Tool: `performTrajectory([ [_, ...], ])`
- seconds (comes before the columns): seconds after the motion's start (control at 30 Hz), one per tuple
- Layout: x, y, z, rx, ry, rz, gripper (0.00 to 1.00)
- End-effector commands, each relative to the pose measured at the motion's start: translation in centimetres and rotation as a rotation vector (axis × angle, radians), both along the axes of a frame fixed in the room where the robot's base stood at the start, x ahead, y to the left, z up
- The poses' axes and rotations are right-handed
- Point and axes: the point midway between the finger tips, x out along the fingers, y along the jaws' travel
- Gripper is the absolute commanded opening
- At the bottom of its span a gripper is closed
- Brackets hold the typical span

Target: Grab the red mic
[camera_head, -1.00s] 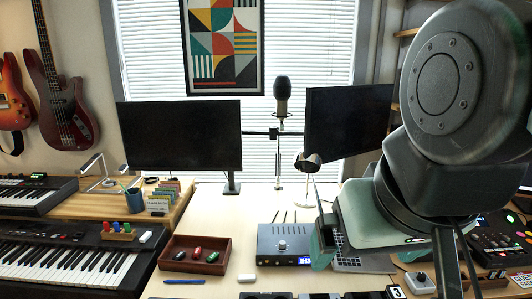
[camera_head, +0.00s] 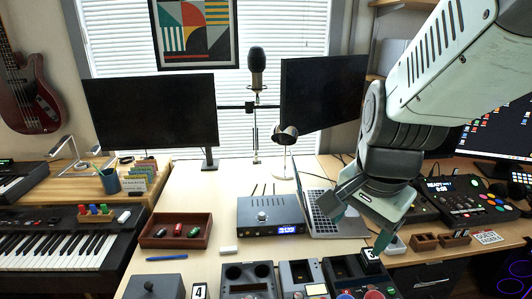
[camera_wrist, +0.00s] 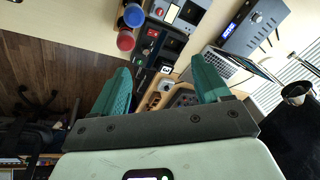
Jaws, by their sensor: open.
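A round red top, perhaps the red mic (camera_wrist: 126,39), shows in the wrist view beyond my left finger, beside a similar blue one (camera_wrist: 133,15). Red and blue round tops also show at the bottom edge of the head view, the red one (camera_head: 373,294) mostly cut off. I cannot tell for sure which is the mic. My gripper (camera_head: 357,226) is open, with nothing between its fingers, above the desk right of the laptop. In the wrist view its two green fingers (camera_wrist: 162,78) are spread apart, short of the red top.
A laptop (camera_head: 327,222) and a grey box with a display (camera_head: 270,216) lie left of my gripper. Dark boxes with round holes (camera_head: 247,277) line the front edge. A black mic on a stand (camera_head: 257,68) stands at the back. A brown tray (camera_head: 160,217) holds small items.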

Motion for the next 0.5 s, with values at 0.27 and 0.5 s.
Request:
performTrajectory([
  [0.27,-1.1,-5.8,-7.9,0.122,0.177,-0.69,0.76],
  [0.5,-1.6,-6.6,-10.9,0.135,0.207,-0.821,0.76],
])
